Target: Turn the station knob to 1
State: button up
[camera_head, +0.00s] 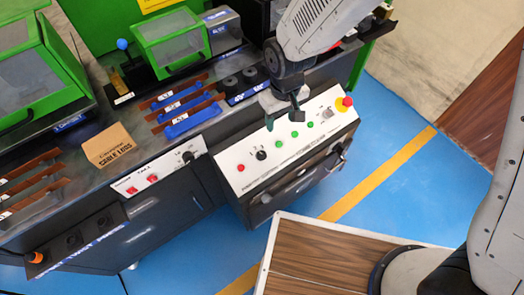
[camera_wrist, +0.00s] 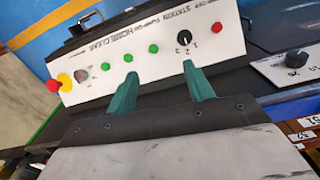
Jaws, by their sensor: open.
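The station knob (camera_wrist: 186,39) is a small black dial with a white mark on the white control panel (camera_wrist: 120,50), with small numbers printed around it. The panel appears upside down in the wrist view. I cannot tell surely which number the mark points at. The knob also shows in the head view (camera_head: 261,155), left of the green buttons. My gripper (camera_wrist: 162,80) is open, its two green fingers apart with nothing between them. In the head view, my gripper (camera_head: 284,118) hangs over the back edge of the panel, apart from the knob.
The panel also bears a red button (camera_head: 240,168), green buttons (camera_head: 294,144), a grey key switch (camera_head: 327,113) and a red emergency stop (camera_head: 346,102) on yellow. A second panel (camera_head: 160,177) with another black knob (camera_head: 188,156) stands left. A cardboard box (camera_head: 107,147) sits on the bench.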

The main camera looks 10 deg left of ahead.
jog(key=n, duration=0.1)
send_over(261, 154)
notch_tip(261, 154, down, 8)
jog(key=shift+r, duration=0.2)
notch_tip(261, 154, down, 8)
jog(key=shift+r, duration=0.25)
jog(key=c, duration=1)
